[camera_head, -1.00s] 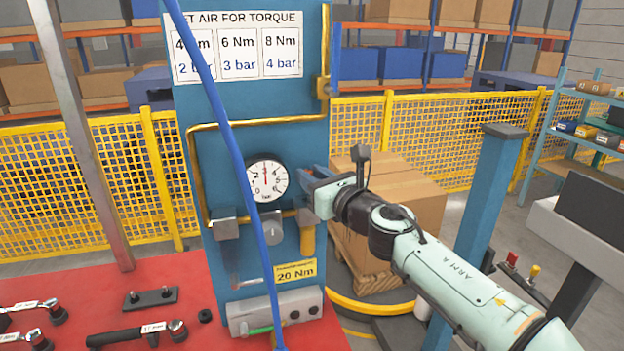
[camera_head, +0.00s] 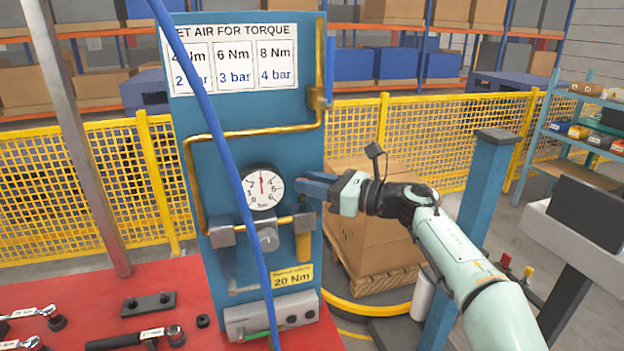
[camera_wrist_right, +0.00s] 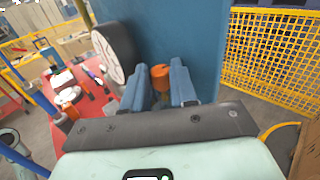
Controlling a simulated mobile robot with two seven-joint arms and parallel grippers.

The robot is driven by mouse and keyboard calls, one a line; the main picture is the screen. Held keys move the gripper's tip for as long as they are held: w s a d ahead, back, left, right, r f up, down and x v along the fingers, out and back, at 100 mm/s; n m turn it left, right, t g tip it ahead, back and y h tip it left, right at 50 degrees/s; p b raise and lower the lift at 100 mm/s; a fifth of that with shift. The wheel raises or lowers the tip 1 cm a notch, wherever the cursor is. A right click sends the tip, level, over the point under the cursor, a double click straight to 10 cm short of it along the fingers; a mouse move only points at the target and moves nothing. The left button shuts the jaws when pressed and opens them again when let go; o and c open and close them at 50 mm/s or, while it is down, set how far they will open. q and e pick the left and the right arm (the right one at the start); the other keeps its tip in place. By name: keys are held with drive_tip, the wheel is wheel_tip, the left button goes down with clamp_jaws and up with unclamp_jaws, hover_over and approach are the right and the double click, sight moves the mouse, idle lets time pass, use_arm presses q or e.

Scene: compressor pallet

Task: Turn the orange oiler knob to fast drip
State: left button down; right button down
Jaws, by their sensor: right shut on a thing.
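The orange oiler knob (camera_wrist_right: 160,74) shows in the right wrist view between the two blue fingers of my right gripper (camera_wrist_right: 161,84). The gripper is shut on the knob. In the head view my right gripper (camera_head: 304,186) reaches in from the right, beside the pressure gauge (camera_head: 262,187) and above the right-hand block of the air line. It hides the knob there, so the drip setting cannot be read. A gold-coloured bowl (camera_head: 303,246) hangs below that block. My left gripper is in neither view.
A blue panel (camera_head: 240,110) carries the brass pipe (camera_head: 260,132) and a torque chart (camera_head: 236,62). A blue hose (camera_head: 215,125) hangs across its front. Wrenches lie on the red bench (camera_head: 90,310). A blue post (camera_head: 478,210) stands right of the panel.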

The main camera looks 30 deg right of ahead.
drive_tip(key=shift+y, duration=0.3)
drive_tip(key=c, duration=1.2)
unclamp_jaws()
drive_tip(key=shift+o, duration=0.2)
